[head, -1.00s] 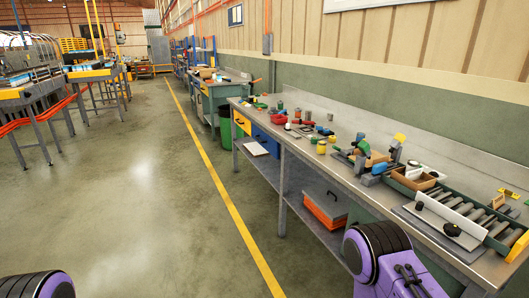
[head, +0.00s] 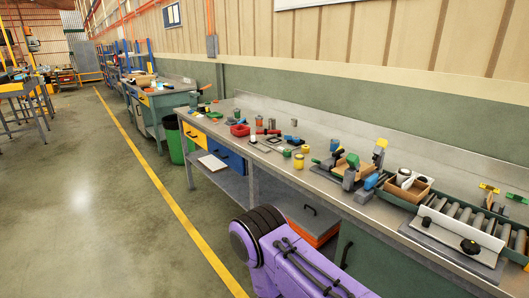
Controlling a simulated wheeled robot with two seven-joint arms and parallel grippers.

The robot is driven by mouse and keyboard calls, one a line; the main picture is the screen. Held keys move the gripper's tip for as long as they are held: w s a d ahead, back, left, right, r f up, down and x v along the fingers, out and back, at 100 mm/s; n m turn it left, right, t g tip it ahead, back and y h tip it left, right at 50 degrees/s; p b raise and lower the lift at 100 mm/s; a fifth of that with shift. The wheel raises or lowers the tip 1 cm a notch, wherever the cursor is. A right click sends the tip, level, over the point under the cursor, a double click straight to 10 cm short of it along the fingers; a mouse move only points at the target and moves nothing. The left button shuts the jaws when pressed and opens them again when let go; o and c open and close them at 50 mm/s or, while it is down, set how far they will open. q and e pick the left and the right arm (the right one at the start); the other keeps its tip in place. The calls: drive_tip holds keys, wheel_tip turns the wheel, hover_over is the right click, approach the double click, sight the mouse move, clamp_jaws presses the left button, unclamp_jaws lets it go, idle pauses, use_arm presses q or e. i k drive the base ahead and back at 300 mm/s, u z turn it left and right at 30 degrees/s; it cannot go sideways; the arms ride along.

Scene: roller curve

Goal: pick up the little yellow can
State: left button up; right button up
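A little yellow can (head: 298,161) stands upright on the long workbench (head: 323,184), near its front edge. Nothing touches the yellow can from my side.
Right of the can stand clamp-like fixtures (head: 350,172), a cardboard box (head: 408,187) and a roller conveyor (head: 470,217). A green waste bin (head: 177,140) stands by the bench's far end. The floor at left is open.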

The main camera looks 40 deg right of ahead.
sight(299, 158)
drive_tip(key=z, duration=0.1)
drive_tip(key=i, duration=1.6)
drive_tip(key=z, duration=0.7)
drive_tip(key=i, duration=0.8)
drive_tip(key=z, duration=0.85)
